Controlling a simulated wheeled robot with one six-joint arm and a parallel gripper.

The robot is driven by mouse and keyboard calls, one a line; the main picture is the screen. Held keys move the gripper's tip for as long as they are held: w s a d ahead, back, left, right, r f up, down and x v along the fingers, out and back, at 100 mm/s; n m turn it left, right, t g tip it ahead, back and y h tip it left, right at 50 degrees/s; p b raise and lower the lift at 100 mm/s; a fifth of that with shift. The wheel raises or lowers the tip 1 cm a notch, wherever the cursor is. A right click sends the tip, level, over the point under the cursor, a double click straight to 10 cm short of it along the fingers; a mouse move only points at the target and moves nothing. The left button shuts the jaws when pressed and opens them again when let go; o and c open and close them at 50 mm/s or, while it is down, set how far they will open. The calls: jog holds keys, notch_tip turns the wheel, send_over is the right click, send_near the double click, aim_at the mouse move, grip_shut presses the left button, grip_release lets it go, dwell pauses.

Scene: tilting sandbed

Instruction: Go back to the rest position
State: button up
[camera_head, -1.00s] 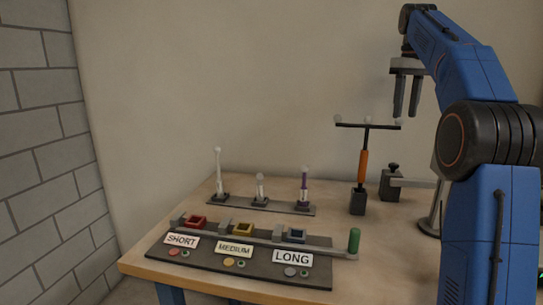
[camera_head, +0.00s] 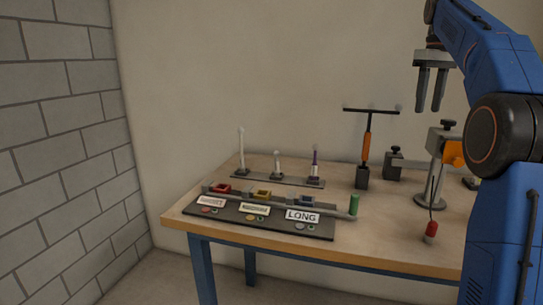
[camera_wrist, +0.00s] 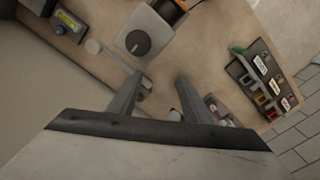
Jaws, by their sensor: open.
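My gripper (camera_head: 432,88) is raised well above the table at the upper right of the head view. Its two fingers point down, spread apart, with nothing between them. In the wrist view the gripper (camera_wrist: 160,90) also shows two separate fingers with the table below. My blue arm holds it up at the right side of the head view.
The wooden table (camera_head: 390,232) bears a dark sorting panel (camera_head: 270,225) with labels and coloured sockets. A rack (camera_head: 265,180) with three upright pieces stands behind it. An orange-handled T-shaped tool (camera_head: 366,145) stands near a metal stand (camera_head: 432,175) with an orange part.

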jog(key=s+a+f+m+t, duration=0.1)
jog(key=s+a+f, duration=0.5)
jog(key=s, duration=0.4)
jog(key=s+a+f+m+t, duration=0.1)
jog(key=s+a+f+t, duration=0.1)
jog(key=s+a+f, duration=0.55)
jog(key=s+a+f+t, duration=0.1)
jog(key=s+a+f, duration=0.1)
jog(key=s+f, duration=0.9)
jog(key=s+a+f+m, duration=0.1)
jog(key=s+a+f, duration=0.1)
jog(key=s+f, duration=0.8)
jog(key=shift+s+f+m+t, duration=0.3)
jog(key=shift+s+f+t, duration=0.1)
jog(key=shift+f, duration=0.5)
